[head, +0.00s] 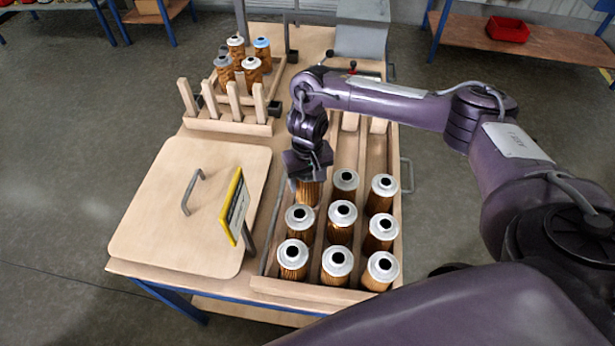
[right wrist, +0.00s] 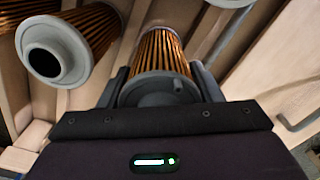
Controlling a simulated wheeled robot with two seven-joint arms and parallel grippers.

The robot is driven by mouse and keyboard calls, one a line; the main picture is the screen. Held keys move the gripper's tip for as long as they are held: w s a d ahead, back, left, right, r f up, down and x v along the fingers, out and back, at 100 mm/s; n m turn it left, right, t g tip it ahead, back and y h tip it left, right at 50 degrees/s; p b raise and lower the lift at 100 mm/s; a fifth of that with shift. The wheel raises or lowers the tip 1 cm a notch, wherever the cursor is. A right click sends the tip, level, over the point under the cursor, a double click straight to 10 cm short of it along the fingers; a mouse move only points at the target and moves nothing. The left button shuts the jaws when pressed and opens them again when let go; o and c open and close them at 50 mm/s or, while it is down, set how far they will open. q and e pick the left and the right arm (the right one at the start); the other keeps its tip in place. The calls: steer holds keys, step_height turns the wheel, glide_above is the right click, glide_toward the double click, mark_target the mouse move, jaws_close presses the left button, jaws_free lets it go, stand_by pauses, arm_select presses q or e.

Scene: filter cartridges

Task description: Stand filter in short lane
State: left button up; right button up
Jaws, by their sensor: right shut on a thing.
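My right gripper (head: 308,172) points down over the far end of the left lane of a wooden three-lane tray (head: 320,291). It is shut on a filter (head: 307,193) with orange-brown pleats, which looks upright behind the other filters of that lane. In the right wrist view, the held filter (right wrist: 162,60) sits between the two fingers (right wrist: 158,88). I cannot tell whether its base touches the lane floor. Two filters with grey caps (head: 300,218) stand in front of it in the left lane. The middle lane (head: 342,214) and right lane (head: 382,193) hold several more. My left gripper is out of view.
A wooden lid board with a handle (head: 150,215) lies left of the tray, beside a yellow-edged sign (head: 234,207). Behind it stands a rack with upright posts (head: 232,124) and several filters (head: 236,48), one blue-topped. A grey box (head: 362,38) stands at the back.

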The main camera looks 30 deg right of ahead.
steer(key=shift+f, duration=0.15)
steer(key=shift+f, duration=1.25)
steer(key=o, duration=1.1)
steer(key=shift+r, duration=0.1)
steer(key=shift+r, duration=0.4)
step_height(320, 180, up, 7)
steer(key=shift+f+p, duration=0.1)
steer(key=shift+p, duration=0.75)
